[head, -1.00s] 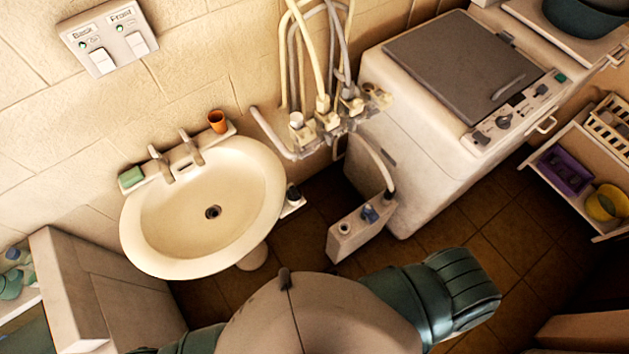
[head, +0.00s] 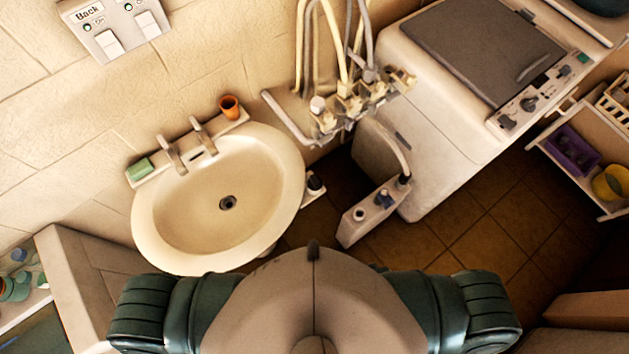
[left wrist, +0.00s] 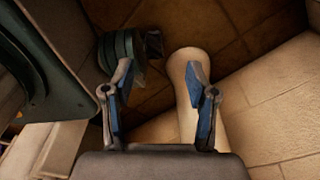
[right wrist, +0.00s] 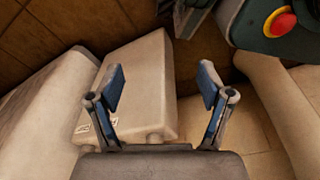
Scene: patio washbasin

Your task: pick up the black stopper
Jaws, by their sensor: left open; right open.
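A small black object (head: 315,184), which looks like the black stopper, sits on a small white ledge at the right side of the washbasin (head: 285,210). Its exact shape is too small to tell. The basin is empty, with a dark drain hole (head: 228,203) in its middle. My left gripper (left wrist: 159,85) is open and empty, with a pale pedestal and floor beyond it. My right gripper (right wrist: 162,85) is open and empty, facing a white boxy casing. Neither gripper shows in the head view, and I cannot see the black object in either wrist view.
An orange cup (head: 230,107) and a green soap or sponge (head: 140,169) stand on the basin's back rim beside the taps (head: 188,148). A white canister (head: 368,215) with a hose stands right of the basin, before a washing machine (head: 450,110). Pipes and valves (head: 345,100) hang above.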

